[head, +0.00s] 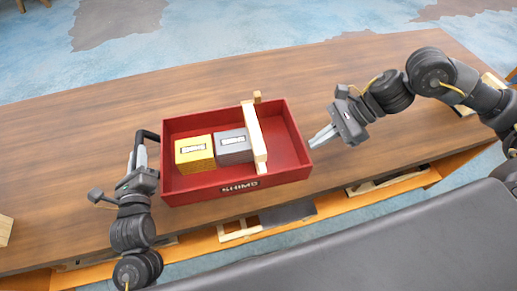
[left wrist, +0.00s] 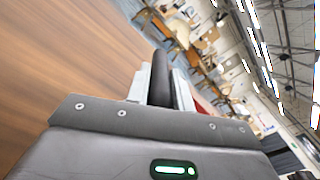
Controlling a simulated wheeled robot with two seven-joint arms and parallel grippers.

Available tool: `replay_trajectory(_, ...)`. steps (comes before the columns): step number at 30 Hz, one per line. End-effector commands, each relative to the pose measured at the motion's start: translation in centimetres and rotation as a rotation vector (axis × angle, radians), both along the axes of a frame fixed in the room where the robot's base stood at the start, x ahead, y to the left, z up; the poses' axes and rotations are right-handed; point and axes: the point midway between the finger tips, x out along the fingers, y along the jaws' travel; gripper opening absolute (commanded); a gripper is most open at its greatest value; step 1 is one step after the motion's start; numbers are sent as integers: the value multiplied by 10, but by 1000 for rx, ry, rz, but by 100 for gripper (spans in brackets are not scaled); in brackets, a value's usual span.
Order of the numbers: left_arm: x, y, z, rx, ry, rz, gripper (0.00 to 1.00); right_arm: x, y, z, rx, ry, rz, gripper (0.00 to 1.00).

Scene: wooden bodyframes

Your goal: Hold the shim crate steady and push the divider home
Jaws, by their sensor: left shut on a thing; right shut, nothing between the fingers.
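The red shim crate (head: 285,177), labelled SHIMS on its front, sits on the wooden table. The pale wooden divider (head: 255,135) stands across the inside of the crate, right of the boxes, with a small peg at its far end. I cannot tell how deep it sits. My left gripper (head: 141,152) is shut on the crate's dark handle (head: 147,135) at its left end; the handle also shows between the fingers in the left wrist view (left wrist: 161,75). My right gripper (head: 318,139) is shut and empty, just right of the crate's right wall.
A yellow box (head: 194,154) and a grey box (head: 233,147) stand inside the crate, left of the divider. The crate's right part is empty. The table (head: 330,80) is clear behind the crate. Wooden pieces lie on a lower shelf (head: 390,185) at the front.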

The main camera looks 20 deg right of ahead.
Motion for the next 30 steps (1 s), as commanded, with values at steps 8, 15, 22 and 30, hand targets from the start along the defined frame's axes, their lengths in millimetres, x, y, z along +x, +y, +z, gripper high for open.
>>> replay_trajectory(8, 0, -2, -2, 2, 4, -5, 0, 1, 28, -27, 4, 3, 4, 0)
replay_trajectory(15, 0, -2, -2, 2, 4, -5, 0, 3, 63, -63, 4, 4, 1, 0)
replay_trajectory(22, 0, -2, -2, 2, 4, -5, 0, 5, 95, -70, 3, 0, 3, 0)
replay_trajectory(30, 0, -2, -2, 2, 4, -4, 0, 6, 109, -70, 1, 1, 0, 0)
